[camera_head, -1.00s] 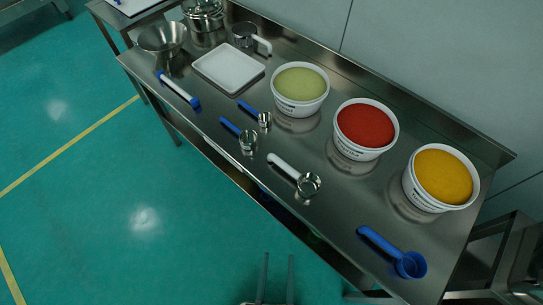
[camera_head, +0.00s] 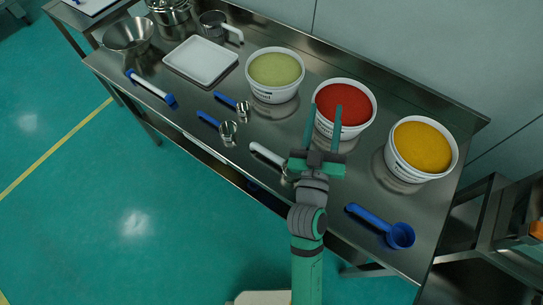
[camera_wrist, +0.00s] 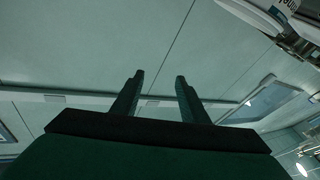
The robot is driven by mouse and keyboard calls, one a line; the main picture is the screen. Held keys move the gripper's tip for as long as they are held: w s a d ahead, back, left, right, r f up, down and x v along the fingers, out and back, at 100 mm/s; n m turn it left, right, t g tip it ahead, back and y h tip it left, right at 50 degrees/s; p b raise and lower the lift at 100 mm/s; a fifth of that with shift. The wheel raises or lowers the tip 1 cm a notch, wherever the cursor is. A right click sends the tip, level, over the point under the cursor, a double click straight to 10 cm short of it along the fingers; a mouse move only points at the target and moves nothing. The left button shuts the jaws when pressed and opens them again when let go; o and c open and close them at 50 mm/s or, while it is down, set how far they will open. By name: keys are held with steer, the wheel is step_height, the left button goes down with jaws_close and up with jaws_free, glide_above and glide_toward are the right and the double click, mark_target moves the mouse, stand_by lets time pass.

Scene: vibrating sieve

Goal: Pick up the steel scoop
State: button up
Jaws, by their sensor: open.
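The steel scoop (camera_head: 265,155), with a pale handle and a round steel bowl, lies on the steel table near its front edge. In the head view my gripper covers most of its bowl; the handle points left and stays visible. My gripper (camera_head: 324,112) is open and empty, its two fingers pointing up the picture in front of the tub of red powder. It appears raised above the table, right of the scoop's handle. In the wrist view the open fingers (camera_wrist: 160,78) show against a pale wall, and the scoop is not visible.
Tubs of green (camera_head: 275,72), red (camera_head: 345,101) and yellow powder (camera_head: 421,150) stand along the back. Two smaller blue-handled steel scoops (camera_head: 227,129) lie left; a blue scoop (camera_head: 385,228) lies right. A white tray (camera_head: 200,61) and steel bowl (camera_head: 129,36) are farther left.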

steer(key=w+d+r+m+g+h, duration=0.2)
steer(key=d+r+m+g+h, duration=0.1)
steer(key=d+r+m+h, duration=0.35)
steer(key=w+d+r+m+g+h, duration=0.3)
steer(key=d+r+m+h, duration=0.15)
steer(key=r+m, duration=0.4)
steer(key=m+g+y, duration=1.1)
steer(key=g+y, duration=0.1)
steer(key=y, duration=0.2)
glide_toward(268, 153)
steer(key=shift+x, duration=4.5)
jaws_close()
